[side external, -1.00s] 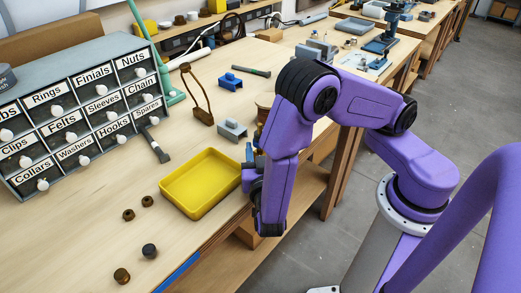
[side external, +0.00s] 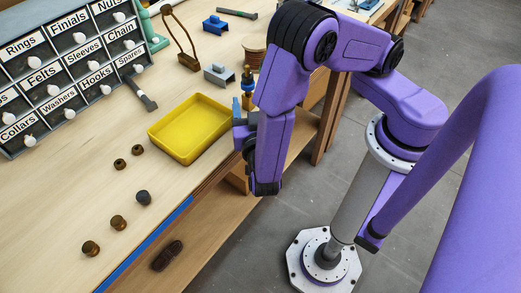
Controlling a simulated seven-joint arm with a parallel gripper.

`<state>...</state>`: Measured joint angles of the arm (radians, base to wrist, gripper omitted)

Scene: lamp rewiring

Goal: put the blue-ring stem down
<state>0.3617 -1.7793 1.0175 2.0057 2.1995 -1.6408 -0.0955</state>
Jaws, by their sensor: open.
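A brass stem with a blue band (side external: 247,88) stands roughly upright on the bench, just right of the yellow tray (side external: 192,128). Its lower part is hidden behind my gripper and wrist. My gripper (side external: 238,112) is open, low by the tray's right corner and close to the stem. I cannot tell whether its fingers touch the stem.
A grey bracket (side external: 219,75), a blue bracket (side external: 215,25) and a copper-coloured spool (side external: 255,54) stand behind. A labelled drawer cabinet (side external: 60,75) fills the left. Several small knobs (side external: 118,222) lie left of the tray, near the blue-marked front edge (side external: 150,240).

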